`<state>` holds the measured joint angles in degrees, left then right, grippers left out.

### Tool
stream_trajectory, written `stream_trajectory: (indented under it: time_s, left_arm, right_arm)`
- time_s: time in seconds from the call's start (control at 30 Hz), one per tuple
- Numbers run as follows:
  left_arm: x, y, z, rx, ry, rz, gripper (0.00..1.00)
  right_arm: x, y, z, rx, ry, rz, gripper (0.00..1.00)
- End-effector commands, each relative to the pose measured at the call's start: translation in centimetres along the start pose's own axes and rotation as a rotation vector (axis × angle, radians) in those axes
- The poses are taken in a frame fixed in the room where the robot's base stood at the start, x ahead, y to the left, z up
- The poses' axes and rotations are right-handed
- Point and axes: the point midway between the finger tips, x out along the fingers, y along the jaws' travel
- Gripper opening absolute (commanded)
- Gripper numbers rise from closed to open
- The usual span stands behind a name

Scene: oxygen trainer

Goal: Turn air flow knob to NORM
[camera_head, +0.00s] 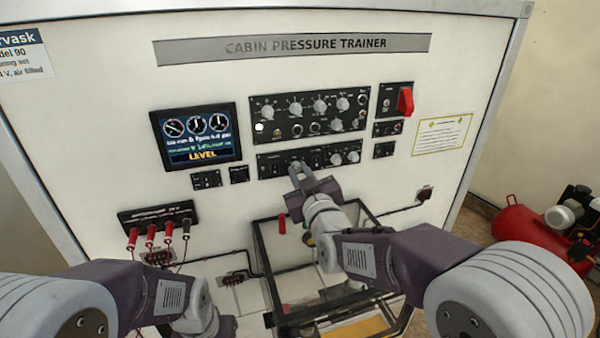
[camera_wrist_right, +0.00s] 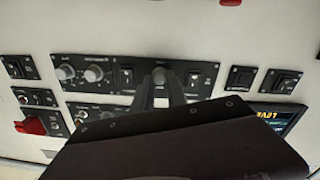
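The lower black control panel (camera_head: 335,160) is on the white trainer front, below a larger knob panel. My right gripper (camera_head: 300,170) is at the left-centre of this lower panel and covers part of it. My left gripper (camera_head: 224,326) is low in the head view, below the panels, partly cut off. Its fingers cannot be made out.
The upper panel (camera_head: 315,110) has several knobs. A lit screen (camera_head: 195,137) is to its left, a red switch cover (camera_head: 405,101) to its right. Red and black plugs (camera_head: 150,235) hang from a strip at lower left. A dark-framed case (camera_head: 262,265) is below my right gripper.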

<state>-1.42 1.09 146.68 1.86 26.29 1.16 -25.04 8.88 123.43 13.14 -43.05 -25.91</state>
Motion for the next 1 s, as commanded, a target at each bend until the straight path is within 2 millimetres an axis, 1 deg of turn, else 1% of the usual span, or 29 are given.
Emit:
stream_trajectory:
  time_s: [0.2, 0.37, 0.57, 0.8, 1.0]
  left_arm:
    - [0.1, 0.0, 0.0, 0.0, 0.0, 0.0, 0.0]
    - [0.7, 0.0, 0.1, 0.0, 0.0, 0.0, 0.0]
    - [2.6, -0.1, 0.3, 0.0, 0.0, 0.0, 0.0]
    - [5.5, -0.1, 0.6, 0.0, 0.0, 0.0, 0.0]
    - [7.6, -0.1, 0.8, 0.0, 0.0, 0.0, 0.0]
  right_arm:
    - [0.0, 0.0, 0.0, 0.003, 0.0, 0.001, 0.0]
    - [0.0, 0.0, 0.1, 0.034, 0.001, 0.002, 0.0]
    - [0.0, -0.1, 0.3, 0.142, 0.0, 0.0, 0.0]
    - [0.0, 0.0, 0.5, 0.351, -0.006, -0.002, 0.0]
    - [0.0, 0.0, 0.4, 0.527, -0.012, -0.004, 0.0]
